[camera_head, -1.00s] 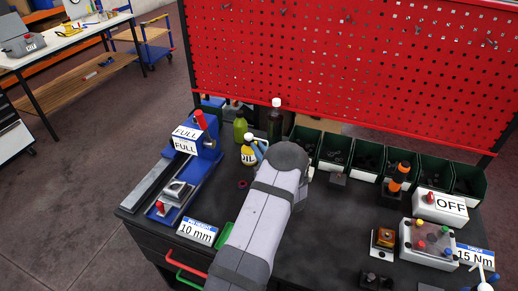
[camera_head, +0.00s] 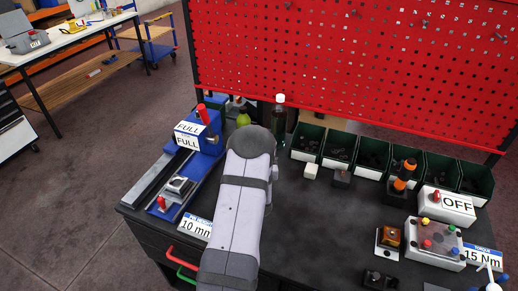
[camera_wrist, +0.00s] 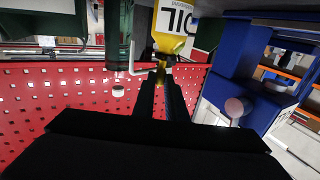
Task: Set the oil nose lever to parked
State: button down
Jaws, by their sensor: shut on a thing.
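The yellow oil bottle (camera_wrist: 174,28) with its white OIL label shows upside down in the wrist view. My gripper (camera_wrist: 166,72) has its dark fingers closed together at the narrow end of the bottle. The exact contact is dark and hard to make out. A thin white bent tube (camera_wrist: 134,60) shows beside the bottle; what it belongs to is unclear. In the head view my arm hides the oil bottle and the gripper. I cannot make out a separate nose lever or a parked mark.
The blue vise-like machine (camera_head: 200,145) with FULL signs stands to the left. Green bins (camera_head: 340,147) line the back below the red pegboard (camera_head: 350,60).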

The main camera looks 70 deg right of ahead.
jog(key=w+m+g+b, duration=0.1)
jog(key=m+g+b, duration=0.1)
jog(key=g, duration=0.2)
jog(key=w+m+g+b, duration=0.2)
jog(key=m+g, duration=0.1)
jog(key=g, duration=0.1)
jog(key=w+a+m+g+h+b, duration=0.1)
jog(key=w+m+g+b, duration=0.1)
jog(key=m+g, duration=0.1)
jog(key=shift+w+g+b, duration=0.25)
jog(key=shift+g+b, duration=0.15)
jog(key=shift+g, duration=0.2)
jog(key=shift+r, duration=0.1)
jog(key=c, duration=2)
grip_release()
jog(key=shift+c, duration=0.2)
jog(key=shift+a, duration=0.1)
jog(key=b+v, duration=0.2)
jog(key=v, duration=0.5)
